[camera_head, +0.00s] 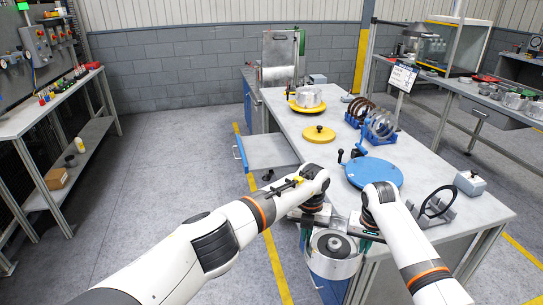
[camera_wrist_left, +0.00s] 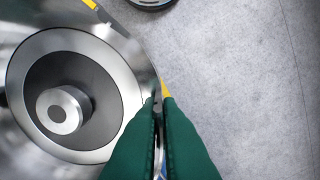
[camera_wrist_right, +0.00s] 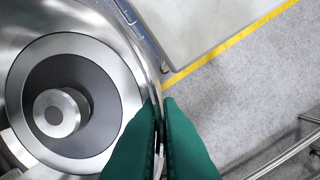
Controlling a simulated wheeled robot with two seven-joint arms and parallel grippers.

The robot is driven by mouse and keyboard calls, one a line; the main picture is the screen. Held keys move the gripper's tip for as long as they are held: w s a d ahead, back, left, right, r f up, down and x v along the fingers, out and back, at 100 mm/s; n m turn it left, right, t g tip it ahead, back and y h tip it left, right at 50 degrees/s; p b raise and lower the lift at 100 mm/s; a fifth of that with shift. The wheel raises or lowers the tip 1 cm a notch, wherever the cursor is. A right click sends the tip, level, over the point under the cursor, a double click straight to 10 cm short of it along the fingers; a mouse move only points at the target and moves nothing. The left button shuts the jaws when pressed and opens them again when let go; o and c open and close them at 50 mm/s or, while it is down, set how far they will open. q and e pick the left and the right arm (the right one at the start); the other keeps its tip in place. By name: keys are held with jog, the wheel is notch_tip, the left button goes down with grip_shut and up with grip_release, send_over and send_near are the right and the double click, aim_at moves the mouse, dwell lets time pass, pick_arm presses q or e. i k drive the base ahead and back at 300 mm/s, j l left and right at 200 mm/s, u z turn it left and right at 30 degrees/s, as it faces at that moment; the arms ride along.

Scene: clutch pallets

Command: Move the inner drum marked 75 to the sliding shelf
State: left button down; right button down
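A metal drum (camera_head: 333,262) with a dark ring and a central hub is at the near edge of the table, between my two hands. No number on it is legible. My left gripper (camera_wrist_left: 160,98) is shut on its thin rim, with green fingers on either side of the wall. My right gripper (camera_wrist_right: 161,100) is shut on the rim in the same way at another side. The drum appears upright, beyond the table edge.
The table (camera_head: 300,150) carries a blue round plate (camera_head: 374,173), a yellow disc (camera_head: 319,133), a blue rack of rings (camera_head: 379,127), a black ring stand (camera_head: 438,202) and another drum (camera_head: 308,97) on a yellow base. Floor left of the table is clear.

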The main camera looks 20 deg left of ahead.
aim_at(266, 149)
jog(key=i+j+u, duration=0.15)
jog(key=i+j, duration=0.15)
jog(key=i, duration=0.55)
jog(key=i+j+u, duration=0.2)
jog(key=i, duration=0.65)
jog(key=i+j+u, duration=0.15)
jog(key=i, duration=0.75)
